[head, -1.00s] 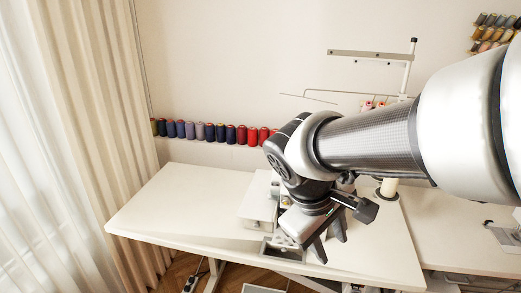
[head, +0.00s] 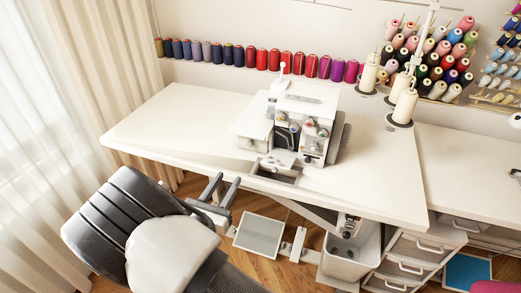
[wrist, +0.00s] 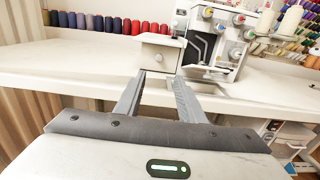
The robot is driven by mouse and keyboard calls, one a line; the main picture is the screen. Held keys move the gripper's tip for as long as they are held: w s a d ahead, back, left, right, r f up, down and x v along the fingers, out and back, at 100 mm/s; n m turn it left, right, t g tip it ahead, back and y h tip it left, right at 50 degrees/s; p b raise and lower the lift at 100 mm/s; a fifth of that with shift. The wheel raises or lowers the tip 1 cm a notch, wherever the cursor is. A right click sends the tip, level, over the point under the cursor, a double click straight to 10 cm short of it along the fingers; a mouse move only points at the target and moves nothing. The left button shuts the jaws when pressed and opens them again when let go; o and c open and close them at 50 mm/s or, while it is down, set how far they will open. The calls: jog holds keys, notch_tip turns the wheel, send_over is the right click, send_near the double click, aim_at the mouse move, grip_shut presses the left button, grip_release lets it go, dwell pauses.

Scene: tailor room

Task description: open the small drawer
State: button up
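My gripper (head: 225,185) is open and empty in front of the white table's front edge, low and left of the sewing machine (head: 304,122). In the wrist view its two grey fingers (wrist: 158,82) are apart and point toward the table edge and a white box-shaped part (wrist: 158,52) at the machine's left, with a small dark spot on its front. A shallow grey recess (head: 277,173) shows at the table's front edge below the machine. A cabinet with several stacked white drawers (head: 412,262) stands at the lower right. I cannot tell which is the small drawer.
The white table (head: 160,125) has free room left of the machine. Cone spools (head: 405,103) stand to its right, and coloured spools (head: 261,60) line the wall. A foot pedal (head: 260,235) and a white bin (head: 350,258) are below. Curtains (head: 85,90) hang at left.

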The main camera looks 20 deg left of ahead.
aim_at(249, 144)
jog(key=w, duration=0.5)
jog(key=w+b, duration=0.1)
jog(key=w, duration=0.5)
jog(key=w+d, duration=0.1)
jog(key=w, duration=0.5)
jog(key=shift+w+d+b, duration=0.1)
jog(key=shift+w+b, duration=0.05)
jog(key=shift+b, duration=0.25)
grip_shut()
